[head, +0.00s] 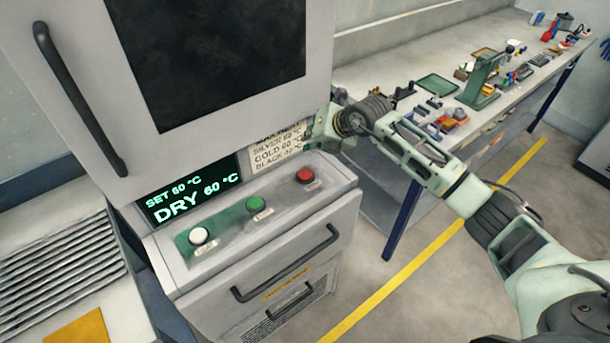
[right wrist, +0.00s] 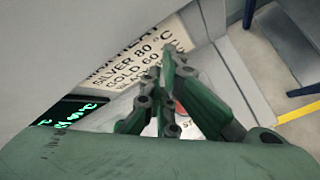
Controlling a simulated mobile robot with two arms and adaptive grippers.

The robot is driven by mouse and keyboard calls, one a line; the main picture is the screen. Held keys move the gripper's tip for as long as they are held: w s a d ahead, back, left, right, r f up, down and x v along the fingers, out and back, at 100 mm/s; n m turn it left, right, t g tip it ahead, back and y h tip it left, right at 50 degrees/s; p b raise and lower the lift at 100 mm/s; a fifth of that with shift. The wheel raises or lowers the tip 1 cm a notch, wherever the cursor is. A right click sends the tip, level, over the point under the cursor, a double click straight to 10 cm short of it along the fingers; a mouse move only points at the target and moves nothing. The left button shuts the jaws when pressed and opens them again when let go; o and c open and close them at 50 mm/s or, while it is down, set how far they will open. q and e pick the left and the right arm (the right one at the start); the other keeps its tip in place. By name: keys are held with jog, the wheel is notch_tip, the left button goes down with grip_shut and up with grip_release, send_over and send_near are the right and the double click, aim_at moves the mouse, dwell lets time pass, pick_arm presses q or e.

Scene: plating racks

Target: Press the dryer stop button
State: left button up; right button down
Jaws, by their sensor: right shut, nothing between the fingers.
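The dryer (head: 265,240) has a sloped panel with a red button (head: 305,175) at its right end, a green button (head: 254,204) in the middle and a white button (head: 199,236) at the left. The labels under them are too small to read. My right gripper (head: 318,137) is shut and empty, just above and behind the red button, in front of the printed temperature card. In the right wrist view its closed fingers (right wrist: 160,105) point toward the panel and mostly hide the red button. I cannot tell a touch there; the head view shows a gap. My left gripper is out of view.
The lit display (head: 190,192) reads SET 60 °C, DRY 60 °C. The dryer door with its dark window (head: 215,55) overhangs the panel. A drawer handle (head: 287,265) sticks out below. A workbench (head: 395,85) with many small items stands at right.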

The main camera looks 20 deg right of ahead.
jog(key=b, duration=0.4)
send_over(309, 170)
notch_tip(309, 170, down, 6)
jog(key=shift+f, duration=0.2)
jog(key=shift+f+b, duration=0.35)
jog(key=shift+f, duration=0.2)
dwell(0.4)
jog(key=shift+f+b, duration=0.3)
jog(key=shift+f, duration=0.1)
jog(key=shift+f+b, duration=0.4)
jog(key=shift+f, duration=0.15)
dwell(0.7)
jog(key=shift+r, duration=0.15)
jog(key=shift+r+p, duration=0.65)
jog(key=shift+r, duration=0.2)
